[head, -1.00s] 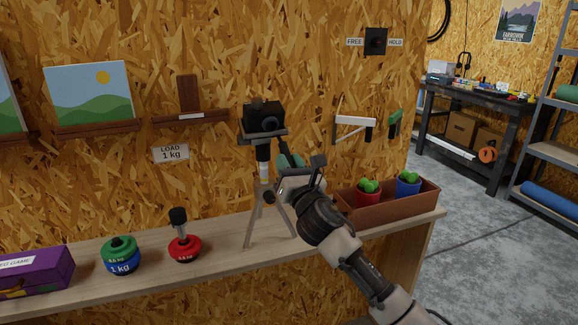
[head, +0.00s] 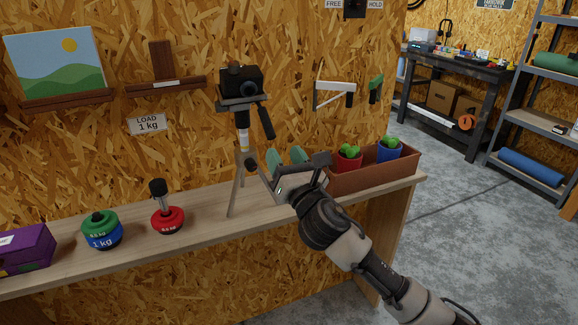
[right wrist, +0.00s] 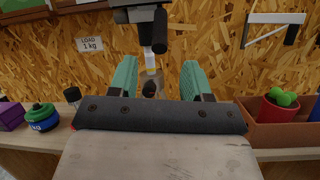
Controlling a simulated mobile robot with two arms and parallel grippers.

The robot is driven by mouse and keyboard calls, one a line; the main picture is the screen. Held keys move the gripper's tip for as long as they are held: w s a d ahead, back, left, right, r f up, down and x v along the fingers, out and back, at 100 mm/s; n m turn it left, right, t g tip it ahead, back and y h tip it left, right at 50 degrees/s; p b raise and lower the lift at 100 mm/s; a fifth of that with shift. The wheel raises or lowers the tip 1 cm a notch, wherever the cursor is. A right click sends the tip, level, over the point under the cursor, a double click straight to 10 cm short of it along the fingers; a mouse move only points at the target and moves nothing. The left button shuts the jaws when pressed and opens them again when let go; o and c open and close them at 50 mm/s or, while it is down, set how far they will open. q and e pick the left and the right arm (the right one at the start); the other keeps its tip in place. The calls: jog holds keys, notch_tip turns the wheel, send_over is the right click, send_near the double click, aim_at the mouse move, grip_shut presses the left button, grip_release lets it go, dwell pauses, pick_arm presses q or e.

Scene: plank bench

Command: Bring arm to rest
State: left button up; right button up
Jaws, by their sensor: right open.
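My right gripper (head: 283,160) is open and empty, with green finger pads, in front of the tripod in the head view. In the right wrist view its two fingers (right wrist: 158,80) stand wide apart, with the tripod's post and dark handle seen beyond the gap. The tripod (head: 243,150) stands upright on the plank bench (head: 200,210) and carries a black camera (head: 240,80). I cannot tell whether the gripper touches the tripod's right leg, which is partly hidden behind it. My left gripper is not in view.
A brown planter box (head: 375,172) with potted cacti stands right of my right gripper. White and green brackets hang on the wall. The floor at right is clear.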

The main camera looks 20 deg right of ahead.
jog(key=shift+v, duration=1.05)
